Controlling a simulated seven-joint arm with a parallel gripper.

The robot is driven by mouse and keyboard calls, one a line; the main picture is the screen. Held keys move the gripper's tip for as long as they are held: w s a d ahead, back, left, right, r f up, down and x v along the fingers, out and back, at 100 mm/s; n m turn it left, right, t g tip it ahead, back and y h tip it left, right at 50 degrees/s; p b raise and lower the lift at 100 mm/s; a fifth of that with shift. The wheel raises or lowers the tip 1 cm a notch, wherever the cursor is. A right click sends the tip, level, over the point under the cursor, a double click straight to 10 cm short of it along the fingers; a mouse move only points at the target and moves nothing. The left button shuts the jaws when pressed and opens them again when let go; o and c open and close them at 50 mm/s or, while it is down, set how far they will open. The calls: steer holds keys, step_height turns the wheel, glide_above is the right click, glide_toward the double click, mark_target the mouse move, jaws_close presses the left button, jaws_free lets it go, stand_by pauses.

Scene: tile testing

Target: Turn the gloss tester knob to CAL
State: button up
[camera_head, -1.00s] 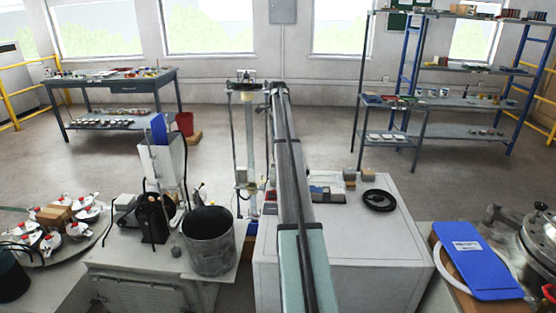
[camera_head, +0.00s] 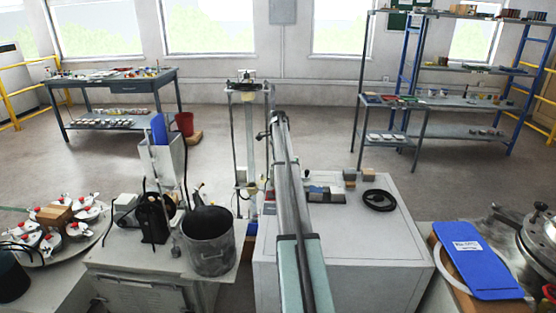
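A small grey instrument with a blue part (camera_head: 318,192) sits on top of the white cabinet (camera_head: 365,235), just right of my arm. It may be the gloss tester, but it is too small to be sure. I cannot make out a knob or a CAL mark. My arm reaches from the bottom middle up over the cabinet and crosses in front of its left part. My gripper does not show; the arm's far end hides it. A small red item (camera_head: 270,207) shows left of the arm at the cabinet's edge.
A coiled black cable (camera_head: 379,200) and small blocks (camera_head: 349,176) lie on the cabinet. A tall column frame (camera_head: 250,135) stands behind left. A dark metal bucket (camera_head: 208,241) stands on the left bench. The cabinet's front right top is clear.

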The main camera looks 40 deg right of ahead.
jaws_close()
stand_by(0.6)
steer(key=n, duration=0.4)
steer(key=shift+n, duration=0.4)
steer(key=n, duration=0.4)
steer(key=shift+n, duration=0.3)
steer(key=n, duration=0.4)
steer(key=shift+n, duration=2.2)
